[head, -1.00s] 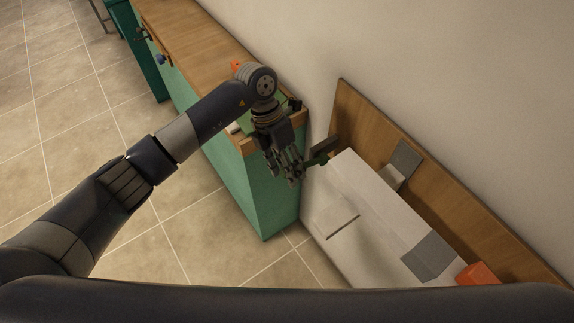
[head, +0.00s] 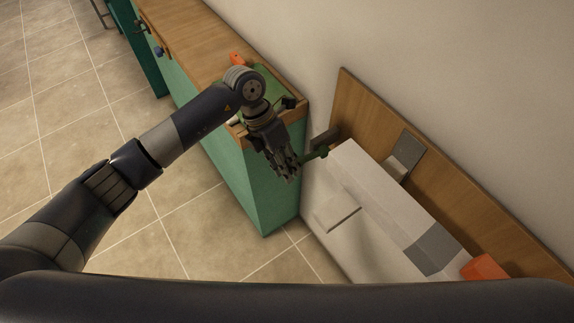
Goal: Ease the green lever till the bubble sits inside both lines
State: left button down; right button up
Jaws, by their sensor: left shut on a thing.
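A green lever (head: 314,154) sticks out at the near left end of a pale box-like unit (head: 382,192), beside a dark bracket (head: 326,138). My left gripper (head: 291,174) is at the lever's free end, its fingers pointing down and shut on it. The fingers cover that end of the lever. I cannot make out a bubble or its two lines in this view. My right gripper is not in view.
A green-sided bench with a wooden top (head: 205,40) stands left of the unit, along the wall. An orange object (head: 236,58) lies on it. A wooden board (head: 465,205) stands behind the unit, with an orange block (head: 484,268) at lower right. The tiled floor is clear.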

pick_arm(q)
jog(key=b, duration=0.1)
jog(key=f+b, duration=0.1)
jog(key=f+t+h+b, duration=0.1)
jog(key=shift+a+f, duration=0.25)
jog(key=shift+s+f+t+h+b, duration=0.15)
jog(key=shift+t+h+b, duration=0.15)
jog(key=shift+h+b, duration=0.45)
jog(key=shift+y, duration=0.25)
jog(key=c, duration=1.3)
grip_release()
jog(key=v, duration=1.2)
jog(key=shift+a, duration=0.1)
